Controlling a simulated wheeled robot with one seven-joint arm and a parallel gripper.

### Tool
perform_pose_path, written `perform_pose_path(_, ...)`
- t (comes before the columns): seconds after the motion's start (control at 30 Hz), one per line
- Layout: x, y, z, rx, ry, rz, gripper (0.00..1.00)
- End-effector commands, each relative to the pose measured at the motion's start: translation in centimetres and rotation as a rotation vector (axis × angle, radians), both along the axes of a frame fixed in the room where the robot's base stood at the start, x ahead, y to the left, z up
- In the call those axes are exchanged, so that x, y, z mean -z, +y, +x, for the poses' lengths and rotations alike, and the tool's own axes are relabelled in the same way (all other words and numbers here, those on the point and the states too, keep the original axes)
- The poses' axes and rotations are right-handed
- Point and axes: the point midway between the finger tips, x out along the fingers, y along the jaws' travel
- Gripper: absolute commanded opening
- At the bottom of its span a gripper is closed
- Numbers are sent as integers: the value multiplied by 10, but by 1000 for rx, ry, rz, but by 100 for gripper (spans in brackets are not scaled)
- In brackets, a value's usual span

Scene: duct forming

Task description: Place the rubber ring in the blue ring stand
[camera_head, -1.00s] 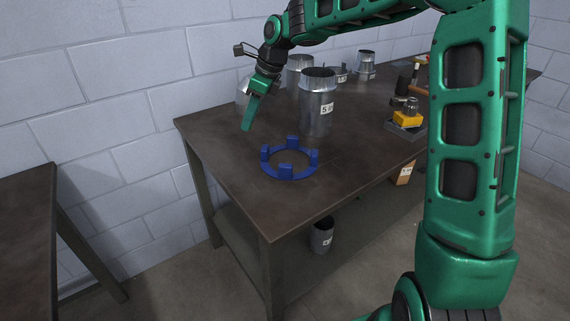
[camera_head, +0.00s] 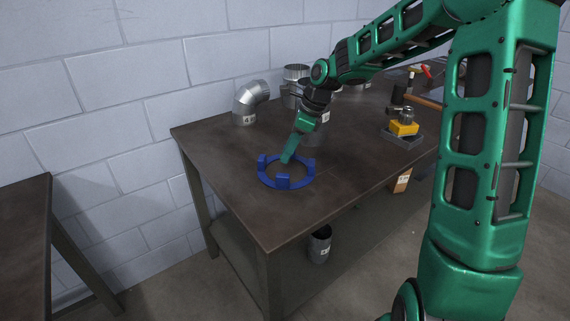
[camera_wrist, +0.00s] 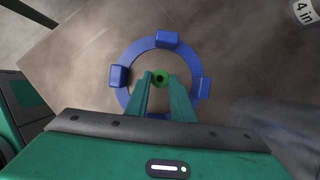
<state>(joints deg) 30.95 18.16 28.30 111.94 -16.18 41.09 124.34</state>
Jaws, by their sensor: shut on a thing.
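The blue ring stand (camera_head: 283,181) lies near the table's front left corner, a flat ring with upright blocks around it. My gripper (camera_head: 287,159) points down over the stand. In the wrist view, my gripper (camera_wrist: 160,77) is shut on a small green ring with a dark hole, the rubber ring (camera_wrist: 160,80), held between the fingertips. It appears inside the outline of the blue ring stand (camera_wrist: 203,88). The head view does not show the small ring clearly. I cannot tell how high it is above the table. The stand's near side is hidden by my gripper in the wrist view.
A metal elbow duct (camera_head: 246,102) stands at the back left of the table (camera_head: 225,150). Metal cylinders stand behind my gripper, partly hidden. A yellow block (camera_head: 404,128) sits on a grey base to the right. The table around the stand is clear.

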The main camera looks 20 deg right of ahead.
Motion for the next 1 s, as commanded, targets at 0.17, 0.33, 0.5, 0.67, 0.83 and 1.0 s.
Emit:
perform_pose_path(0.17, 7, -5, 0, -2, 2, 0, 1)
perform_pose_path(0.33, 28, -4, -1, -2, 4, 1, 1)
perform_pose_path(0.5, 44, -4, -1, -1, 2, 0, 1)
perform_pose_path(0.67, 43, -4, 0, -1, 0, -1, 1)
perform_pose_path(0.83, 45, -4, 0, -2, 1, -1, 29)
perform_pose_path(1.0, 45, -3, 0, -2, 1, -1, 40)
